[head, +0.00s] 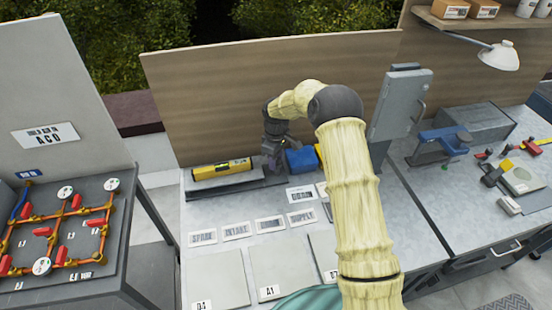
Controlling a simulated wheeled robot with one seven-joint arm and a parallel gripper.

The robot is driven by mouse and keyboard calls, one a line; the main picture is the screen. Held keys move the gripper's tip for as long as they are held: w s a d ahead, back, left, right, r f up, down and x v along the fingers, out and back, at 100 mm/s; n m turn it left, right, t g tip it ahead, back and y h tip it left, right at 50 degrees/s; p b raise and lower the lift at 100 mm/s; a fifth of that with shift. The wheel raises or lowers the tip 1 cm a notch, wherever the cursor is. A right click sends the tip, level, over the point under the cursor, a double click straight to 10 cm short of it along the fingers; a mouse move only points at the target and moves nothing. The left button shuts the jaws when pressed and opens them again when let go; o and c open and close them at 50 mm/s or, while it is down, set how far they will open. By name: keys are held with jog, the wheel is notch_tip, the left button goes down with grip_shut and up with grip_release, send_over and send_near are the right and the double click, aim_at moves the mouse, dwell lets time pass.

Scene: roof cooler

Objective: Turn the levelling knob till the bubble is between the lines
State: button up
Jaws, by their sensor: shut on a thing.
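A yellow spirit level (222,169) lies along a grey bar at the back left of the bench. Its vial is too small here to tell where the bubble sits between the lines. My gripper (270,158) points down at the right end of the level, just left of a blue block. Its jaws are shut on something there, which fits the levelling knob. The knob itself is hidden by the fingers and cannot be made out.
The blue block (302,160) stands close right of my gripper. A wooden back panel (250,85) rises behind. Label cards (237,231) and flat plates (219,281) lie in front. A grey cabinet (402,103) and a blue clamp (440,145) are to the right. Red-valved pipework (66,225) is at left.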

jog(key=shift+w+r+n, duration=0.1)
jog(key=shift+r+n, duration=0.05)
jog(key=shift+n, duration=1.05)
jog(key=o, duration=1)
notch_tip(320, 180, up, 17)
jog(key=shift+r+b, duration=0.15)
jog(key=shift+b, duration=0.9)
